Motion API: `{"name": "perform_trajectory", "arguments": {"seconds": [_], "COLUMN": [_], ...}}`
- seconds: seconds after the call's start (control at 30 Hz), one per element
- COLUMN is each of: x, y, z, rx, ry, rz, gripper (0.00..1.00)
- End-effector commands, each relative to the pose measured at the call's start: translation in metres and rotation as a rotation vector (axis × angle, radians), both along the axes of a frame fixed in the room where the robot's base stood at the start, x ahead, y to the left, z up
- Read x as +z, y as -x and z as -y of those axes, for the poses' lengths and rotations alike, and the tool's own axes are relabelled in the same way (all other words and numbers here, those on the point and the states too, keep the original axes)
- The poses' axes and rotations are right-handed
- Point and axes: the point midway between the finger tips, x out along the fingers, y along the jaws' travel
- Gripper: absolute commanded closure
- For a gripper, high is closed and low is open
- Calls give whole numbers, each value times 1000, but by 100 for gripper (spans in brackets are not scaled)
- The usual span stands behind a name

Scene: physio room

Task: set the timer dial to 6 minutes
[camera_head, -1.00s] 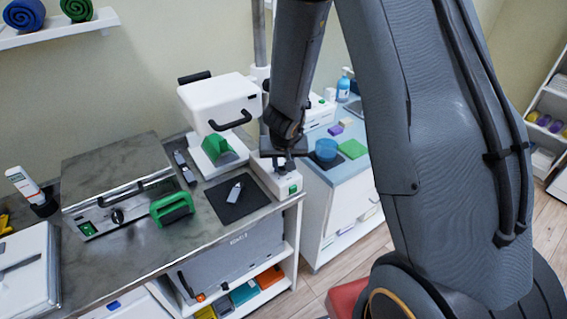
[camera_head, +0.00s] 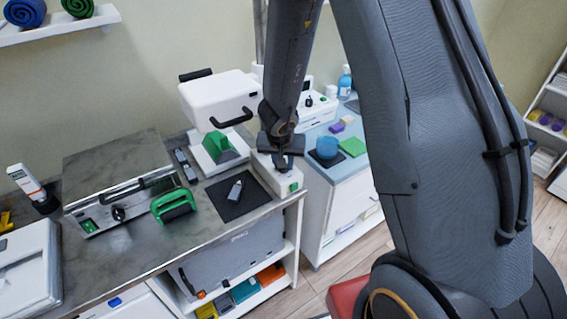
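No dial marks or pointer can be read. A black knob (camera_head: 118,214) shows on the front of the steel-topped unit at the left, beside a green switch.
A black mat (camera_head: 222,206) with a small grey device lies left of the white box. A white machine (camera_head: 214,100) with a black handle stands behind it. A blue bowl (camera_head: 325,149) and green pad (camera_head: 353,147) are on the right-hand cabinet. A green-handled object (camera_head: 172,206) stands on the worktop.

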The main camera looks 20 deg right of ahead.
Motion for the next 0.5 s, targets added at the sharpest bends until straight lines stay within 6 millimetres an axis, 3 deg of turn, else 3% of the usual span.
{"name": "perform_trajectory", "arguments": {"seconds": [0.07, 0.1, 0.2, 0.5], "x": [2, 2, 2, 1], "y": [-3, -2, -2, 0], "z": [0, 0, 0, 0], "rx": [1, 1, 1, 0], "ry": [0, 0, -1, 0], "rz": [5, 5, 3, 1], "gripper": [98, 74, 58, 58]}}
